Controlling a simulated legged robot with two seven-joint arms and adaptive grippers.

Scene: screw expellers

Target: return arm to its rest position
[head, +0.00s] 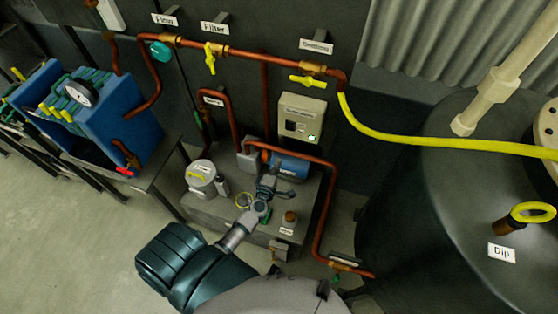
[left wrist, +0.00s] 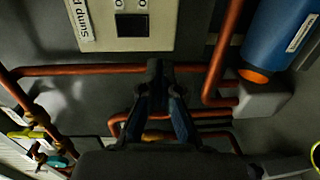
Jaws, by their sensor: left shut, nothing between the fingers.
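My left arm reaches in from the bottom of the head view. Its left gripper (head: 270,184) is over the pump unit, just in front of the blue motor (head: 290,168). In the left wrist view the left gripper's fingers (left wrist: 157,75) are together, with nothing between them. They point toward the beige control box (left wrist: 125,28) labelled "Sump" and are apart from it as far as I can tell. In the head view that control box (head: 302,119) is on the wall, with a green light at its lower right. My right gripper is not in view.
Copper pipes (head: 330,205) run around the pump unit, close to the gripper. A grey canister (head: 201,178) stands on the tank top (head: 222,212). A large dark tank (head: 440,220) with a yellow hose (head: 420,141) is at right. A blue filter press (head: 110,115) is at left. Open floor (head: 60,240) lies lower left.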

